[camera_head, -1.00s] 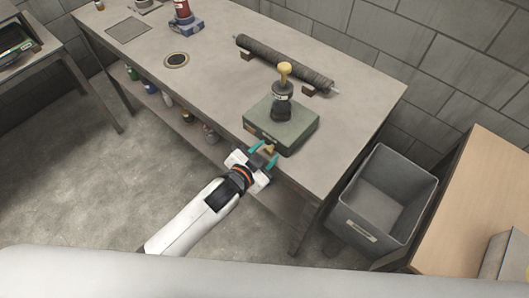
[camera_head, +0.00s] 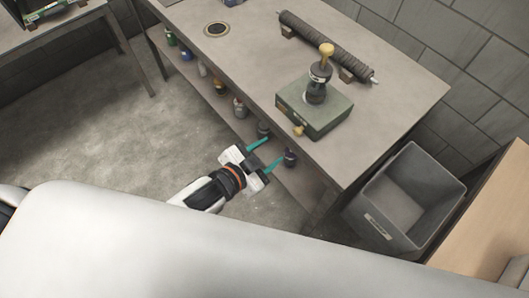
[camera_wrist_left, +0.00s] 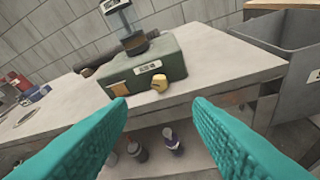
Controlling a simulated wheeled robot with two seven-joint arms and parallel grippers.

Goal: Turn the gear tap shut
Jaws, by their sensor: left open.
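A green box (camera_head: 311,117) sits on the workbench near its front edge. A small brass knob (camera_head: 298,131), which looks like the gear tap, sticks out of its front face. In the left wrist view the knob (camera_wrist_left: 160,83) shows between and beyond my fingertips. My left gripper (camera_head: 275,150) is open and empty, with teal fingers, in front of the bench and apart from the box. In the left wrist view its fingers (camera_wrist_left: 160,108) are wide apart. My right gripper is not in view.
A dark ribbed roller (camera_head: 325,45) lies on supports behind the box. Several jars and bottles, one a dark jar (camera_head: 290,158), stand on the shelf under the bench (camera_head: 380,135). A grey bin (camera_head: 405,205) stands to the right. The floor left of my arm is clear.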

